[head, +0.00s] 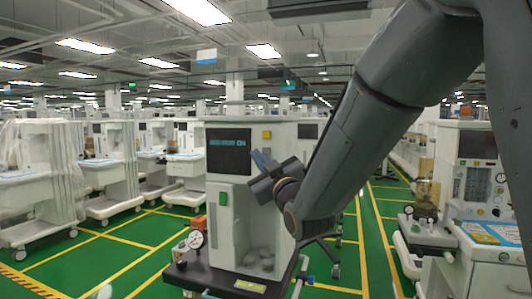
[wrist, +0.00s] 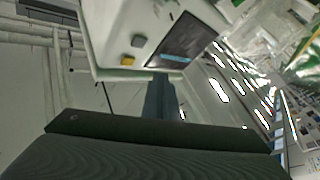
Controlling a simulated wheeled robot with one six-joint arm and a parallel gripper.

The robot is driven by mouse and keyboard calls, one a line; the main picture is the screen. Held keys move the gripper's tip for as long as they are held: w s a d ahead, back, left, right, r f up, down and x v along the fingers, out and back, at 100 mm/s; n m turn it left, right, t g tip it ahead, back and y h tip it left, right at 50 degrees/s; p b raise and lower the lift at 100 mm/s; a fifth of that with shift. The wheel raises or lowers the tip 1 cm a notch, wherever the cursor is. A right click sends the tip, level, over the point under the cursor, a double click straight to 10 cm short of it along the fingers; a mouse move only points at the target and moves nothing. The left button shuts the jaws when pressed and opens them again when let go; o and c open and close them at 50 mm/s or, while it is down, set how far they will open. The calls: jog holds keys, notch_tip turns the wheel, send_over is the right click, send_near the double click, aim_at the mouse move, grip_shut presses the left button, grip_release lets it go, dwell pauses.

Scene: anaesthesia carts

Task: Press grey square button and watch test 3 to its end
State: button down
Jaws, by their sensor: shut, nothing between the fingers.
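The anaesthesia cart (head: 281,168) in the middle of the head view has a dark screen (head: 228,138) with a line of blue text, only partly legible. The screen also shows in the wrist view (wrist: 182,42). A small grey square button (wrist: 138,41) sits beside a yellow square button (wrist: 127,60) on the panel. My gripper (head: 258,158) is shut and empty, in front of the panel. Its fingers (wrist: 160,85) point at the panel; contact cannot be told.
A green square (head: 223,198) is on the cart's front, and a round gauge (head: 196,240) stands at its lower left. Another cart (head: 485,175) is close on the right. Several white carts stand at left. Green floor with yellow lines lies between them.

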jog(key=shift+w+d+b, duration=0.15)
jog(key=shift+w+d, duration=0.15)
jog(key=shift+w, duration=0.5)
jog(key=shift+w+d+b, duration=0.2)
jog(key=shift+w+d, duration=0.1)
jog(key=shift+w, duration=0.55)
jog(key=shift+w+d+b, duration=0.15)
jog(key=shift+w+d, duration=0.15)
jog(key=shift+w, duration=0.5)
jog(key=shift+w, duration=0.15)
jog(key=shift+w+d+b, duration=0.1)
jog(key=shift+w+b, duration=0.15)
jog(key=shift+b, duration=0.1)
jog(key=shift+w+d, duration=0.2)
jog(key=shift+w, duration=0.2)
dwell(0.8)
jog(key=shift+s, duration=0.1)
jog(key=shift+s+a+b, duration=0.3)
jog(key=shift+s+b, duration=0.05)
jog(key=shift+s, duration=0.35)
jog(key=shift+s+a, duration=0.3)
jog(key=shift+s, duration=0.5)
jog(key=shift+s+a, duration=0.25)
jog(key=shift+s, duration=0.55)
jog(key=shift+s+a, duration=0.3)
jog(key=shift+s, duration=0.5)
